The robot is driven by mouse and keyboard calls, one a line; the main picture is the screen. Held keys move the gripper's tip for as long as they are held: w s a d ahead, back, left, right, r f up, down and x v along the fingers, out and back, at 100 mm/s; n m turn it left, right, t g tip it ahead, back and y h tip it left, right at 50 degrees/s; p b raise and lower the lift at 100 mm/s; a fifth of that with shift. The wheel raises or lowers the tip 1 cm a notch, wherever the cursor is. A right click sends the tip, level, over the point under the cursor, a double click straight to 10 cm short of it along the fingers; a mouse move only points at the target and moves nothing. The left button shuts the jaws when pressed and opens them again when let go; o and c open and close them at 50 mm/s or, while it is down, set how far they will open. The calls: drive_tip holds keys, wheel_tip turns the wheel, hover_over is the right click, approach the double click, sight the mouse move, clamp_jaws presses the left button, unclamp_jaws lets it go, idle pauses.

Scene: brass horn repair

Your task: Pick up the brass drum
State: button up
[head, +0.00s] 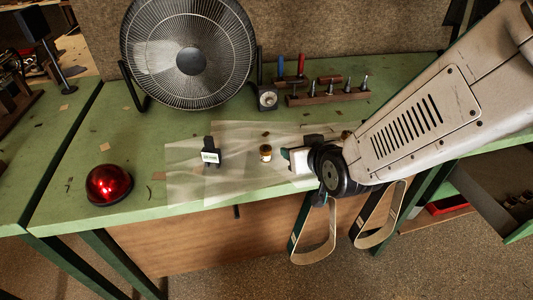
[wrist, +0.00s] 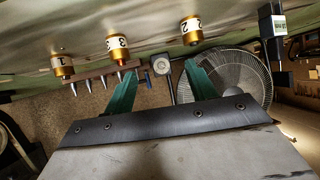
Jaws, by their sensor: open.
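Several small brass drums with white number labels show in the wrist view, which looks tipped over. One reads 1 (wrist: 62,67), one 3 (wrist: 118,46) and one 2 (wrist: 191,30). In the head view, one brass drum (head: 265,153) stands upright on the clear sheet, left of my gripper. Another brass drum (head: 346,134) is mostly hidden behind my arm. My gripper (head: 285,154) is over the front of the table, its tips pointing left. Its green fingers are apart and empty in the wrist view (wrist: 161,80). No drum is between them.
A black stand with a label (head: 210,153) is left of the drum. A red dome lamp (head: 109,185) sits at the front left. A fan (head: 190,60) and a tool rack (head: 329,94) stand at the back. Belts (head: 315,245) hang off the front edge.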

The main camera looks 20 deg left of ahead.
sight(268, 152)
drive_tip(key=shift+n+t+y, duration=0.3)
drive_tip(key=shift+n+y, duration=0.2)
drive_tip(key=shift+y, duration=0.3)
drive_tip(key=a, duration=0.1)
drive_tip(key=s+a+f, duration=0.1)
drive_tip(key=a, duration=0.1)
drive_tip(key=a+f, duration=0.1)
drive_tip(key=a, duration=0.1)
drive_tip(key=shift+s+f, duration=0.2)
drive_tip(key=shift+s, duration=0.15)
drive_tip(key=x, duration=0.7)
drive_tip(key=shift+w+a+f, duration=0.1)
drive_tip(key=shift+a+f, duration=0.2)
drive_tip(key=shift+a, duration=0.1)
drive_tip(key=shift+c, duration=0.4)
drive_tip(key=c, duration=1)
